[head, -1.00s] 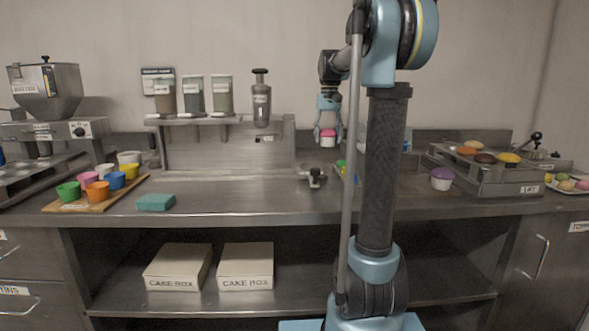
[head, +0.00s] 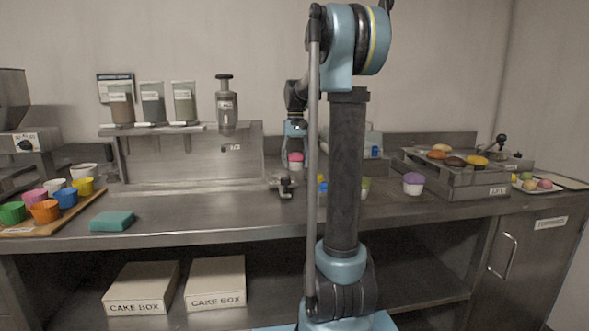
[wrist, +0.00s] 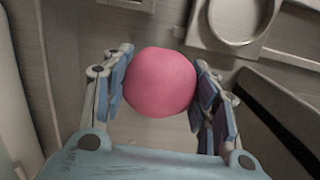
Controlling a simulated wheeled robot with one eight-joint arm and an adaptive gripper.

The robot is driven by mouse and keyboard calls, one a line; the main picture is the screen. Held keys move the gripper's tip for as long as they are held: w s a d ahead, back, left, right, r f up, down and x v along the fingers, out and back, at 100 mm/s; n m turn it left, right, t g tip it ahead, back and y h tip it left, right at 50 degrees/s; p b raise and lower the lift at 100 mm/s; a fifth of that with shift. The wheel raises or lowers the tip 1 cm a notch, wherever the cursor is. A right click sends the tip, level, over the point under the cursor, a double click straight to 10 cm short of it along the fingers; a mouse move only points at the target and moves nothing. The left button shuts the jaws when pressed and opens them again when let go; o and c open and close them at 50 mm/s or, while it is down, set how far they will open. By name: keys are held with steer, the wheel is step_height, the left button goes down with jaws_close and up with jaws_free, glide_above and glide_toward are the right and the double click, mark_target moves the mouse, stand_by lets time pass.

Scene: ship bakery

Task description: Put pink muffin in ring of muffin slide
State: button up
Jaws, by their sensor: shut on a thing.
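The pink muffin (head: 296,158) is held in my gripper (head: 295,154), above the back of the counter. In the wrist view its round pink top (wrist: 160,82) sits between the two blue-padded fingers, which touch it on both sides. Its lower part is hidden there. A metal ring (wrist: 273,20) on a flat plate, which looks like part of the muffin slide, shows at the top right of the wrist view, apart from the muffin. In the head view a small metal fixture (head: 284,187) stands just below and left of the muffin; I cannot make out its ring there.
A purple-topped muffin (head: 413,183) stands on the counter (head: 235,205) to the right, before a metal stand (head: 478,180) with several buns. A teal sponge (head: 112,221) and several coloured cups on a board are at the left. A dispenser shelf (head: 185,131) stands behind.

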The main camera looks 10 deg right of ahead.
steer(key=shift+f, duration=1.2)
steer(key=o, duration=0.8)
